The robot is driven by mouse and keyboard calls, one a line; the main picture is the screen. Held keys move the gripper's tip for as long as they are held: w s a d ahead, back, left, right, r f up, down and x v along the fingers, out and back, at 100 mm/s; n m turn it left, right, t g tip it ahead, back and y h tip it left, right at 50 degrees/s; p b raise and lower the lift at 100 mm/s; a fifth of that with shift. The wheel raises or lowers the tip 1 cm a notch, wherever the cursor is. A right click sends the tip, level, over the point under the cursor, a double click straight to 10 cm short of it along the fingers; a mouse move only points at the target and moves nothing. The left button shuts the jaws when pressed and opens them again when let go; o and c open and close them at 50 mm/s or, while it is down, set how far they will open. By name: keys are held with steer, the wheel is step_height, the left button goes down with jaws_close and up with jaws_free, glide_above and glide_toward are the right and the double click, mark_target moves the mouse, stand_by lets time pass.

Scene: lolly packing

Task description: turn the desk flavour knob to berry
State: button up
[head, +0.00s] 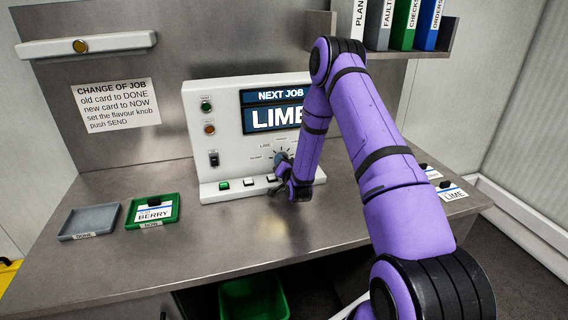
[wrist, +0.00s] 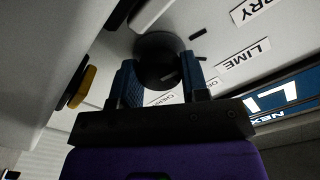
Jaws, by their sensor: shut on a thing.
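The console (head: 222,137) stands on the desk, and its screen (head: 273,108) reads "NEXT JOB LIME". The flavour knob (head: 282,154) is low on the console's right side, partly covered by my gripper (head: 297,186). In the wrist view the round black knob (wrist: 158,48) sits between the two blue fingers of my gripper (wrist: 160,78), which is shut on it. A "LIME" label (wrist: 249,55) and a label ending in "RY" (wrist: 254,8) show beside it. Other labels are partly hidden by the fingers. I cannot tell which flavour the knob points at.
A green tray (head: 174,213) holds a "BERRY" card (head: 153,214); a grey tray (head: 65,229) beside it is empty. A "LIME" card (head: 453,194) lies at the right. The desk front is clear.

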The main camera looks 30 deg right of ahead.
stand_by(0.3)
steer(key=o, duration=0.9)
steer(key=shift+s, duration=0.1)
steer(key=v, duration=1)
steer(key=shift+s+a, duration=0.1)
steer(key=shift+s, duration=0.25)
steer(key=shift+w+r, duration=0.1)
